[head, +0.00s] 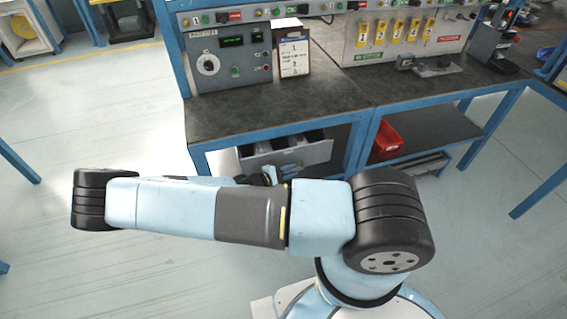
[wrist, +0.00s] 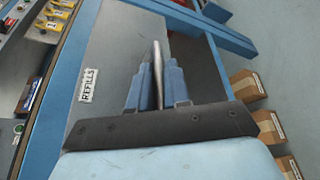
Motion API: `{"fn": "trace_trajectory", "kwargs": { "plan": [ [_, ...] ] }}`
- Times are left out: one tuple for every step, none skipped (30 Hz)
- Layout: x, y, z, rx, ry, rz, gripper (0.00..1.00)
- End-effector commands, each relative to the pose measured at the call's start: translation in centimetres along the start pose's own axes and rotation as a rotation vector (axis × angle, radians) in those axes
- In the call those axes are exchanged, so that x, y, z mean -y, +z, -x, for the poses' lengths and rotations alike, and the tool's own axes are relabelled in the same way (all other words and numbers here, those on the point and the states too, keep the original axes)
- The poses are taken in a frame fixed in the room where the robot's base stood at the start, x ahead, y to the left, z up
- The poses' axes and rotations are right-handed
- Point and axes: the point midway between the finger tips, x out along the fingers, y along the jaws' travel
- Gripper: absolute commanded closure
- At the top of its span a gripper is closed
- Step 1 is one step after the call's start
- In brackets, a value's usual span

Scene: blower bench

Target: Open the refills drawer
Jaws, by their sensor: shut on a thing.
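The refills drawer (wrist: 115,55) shows its grey front in the wrist view, with a white REFILLS label (wrist: 88,85) on it. My gripper (wrist: 156,66) has its two blue fingers on either side of the drawer's silver bar handle (wrist: 158,82) and is shut on it. In the head view the drawer (head: 312,154) stands out from under the bench, partly open, with dividers or contents showing behind its front.
The dark bench top (head: 250,115) carries a control box (head: 230,55) and a clipboard sheet (head: 294,57). A red bin (head: 386,138) sits on the shelf right of the drawer. Cardboard boxes (wrist: 268,126) stand at the right in the wrist view. Blue bench legs frame the drawer.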

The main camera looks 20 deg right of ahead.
Motion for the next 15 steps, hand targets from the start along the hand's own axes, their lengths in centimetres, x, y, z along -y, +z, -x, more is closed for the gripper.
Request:
{"fn": "trace_trajectory", "kwargs": {
  "plan": [
    [0.9,1.2,0.2,0.005,0.0,0.008,1.0],
    [1.3,1.8,0.3,0.007,0.0,0.008,1.0],
    [1.8,2.5,0.7,0.007,0.001,0.007,1.0],
    [2.2,3.1,0.8,0.007,0.0,0.007,1.0],
    [2.5,3.6,1.0,0.007,0.0,0.008,1.0],
    [3.0,4.2,1.3,0.008,0.0,0.009,1.0],
    [3.3,4.8,1.4,0.009,0.0,0.008,1.0],
    [3.6,5.2,1.6,0.009,0.0,0.006,1.0],
    [4.0,5.8,1.9,0.009,0.0,0.006,1.0],
    [4.3,6.2,2.0,0.009,-0.001,0.007,1.0],
    [4.6,6.5,2.1,0.009,-0.001,0.007,1.0],
    [4.9,6.9,2.3,0.009,-0.001,0.007,1.0],
    [5.1,7.3,2.4,0.01,-0.001,0.006,1.0],
    [5.3,7.5,2.5,0.01,-0.001,0.005,1.0],
    [5.5,7.8,2.7,0.011,-0.001,0.005,1.0]
  ]
}}
